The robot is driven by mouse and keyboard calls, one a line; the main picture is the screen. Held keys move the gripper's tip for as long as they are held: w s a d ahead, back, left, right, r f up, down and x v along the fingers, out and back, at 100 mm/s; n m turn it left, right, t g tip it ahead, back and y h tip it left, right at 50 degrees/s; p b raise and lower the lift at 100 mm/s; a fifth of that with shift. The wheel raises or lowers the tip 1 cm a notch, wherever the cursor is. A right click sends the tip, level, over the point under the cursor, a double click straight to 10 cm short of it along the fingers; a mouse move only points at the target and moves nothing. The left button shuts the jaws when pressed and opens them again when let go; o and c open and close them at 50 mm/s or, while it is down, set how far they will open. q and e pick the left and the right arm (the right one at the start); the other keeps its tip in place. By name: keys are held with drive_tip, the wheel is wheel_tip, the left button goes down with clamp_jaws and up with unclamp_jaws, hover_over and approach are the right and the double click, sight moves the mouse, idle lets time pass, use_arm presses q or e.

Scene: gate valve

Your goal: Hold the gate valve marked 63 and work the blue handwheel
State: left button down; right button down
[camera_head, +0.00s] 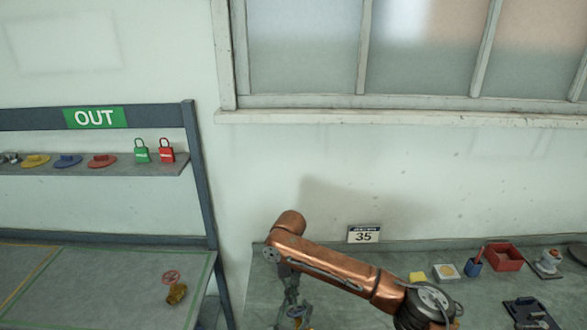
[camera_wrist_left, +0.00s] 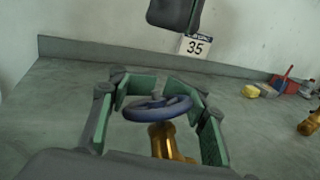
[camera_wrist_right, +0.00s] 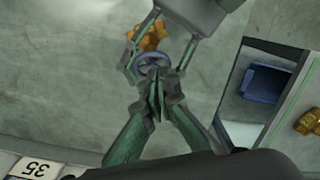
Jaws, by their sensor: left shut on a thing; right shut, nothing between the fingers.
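The gate valve (camera_wrist_left: 162,140) has a brass body and a blue handwheel (camera_wrist_left: 157,108) on top. My left gripper (camera_wrist_left: 157,84) is shut on it, with green-padded fingers on both sides of the valve. No marking 63 is readable. In the right wrist view the brass body (camera_wrist_right: 150,36) lies behind the blue wheel (camera_wrist_right: 150,62). My right gripper (camera_wrist_right: 157,85) is shut and empty, its tips close to the wheel; whether they touch is unclear. In the head view the blue wheel (camera_head: 297,311) shows at the bottom edge, below my right arm.
A 35 sign (camera_head: 363,234) stands against the wall. A yellow block (camera_head: 417,278), a red bin (camera_head: 503,257) and other items are on the bench at right. The OUT rack (camera_head: 190,200) at left holds a red-wheeled brass valve (camera_head: 176,293) and padlocks (camera_head: 154,153).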

drive_tip(key=shift+w+r, duration=0.15)
drive_tip(key=shift+r, duration=0.05)
drive_tip(key=shift+w+d+r, duration=0.1)
drive_tip(key=shift+d, duration=0.05)
use_arm(q)
drive_tip(key=shift+a, duration=0.1)
use_arm(e)
drive_tip(key=d, duration=0.2)
drive_tip(key=w+d, duration=0.1)
drive_tip(key=shift+w+r+n, duration=0.1)
drive_tip(key=shift+r+n, duration=0.2)
drive_tip(key=s+d+f, duration=0.1)
drive_tip(key=s+f, duration=0.2)
drive_tip(key=f, duration=0.2)
drive_tip(key=shift+d+f, duration=0.25)
drive_tip(key=shift+f, duration=0.15)
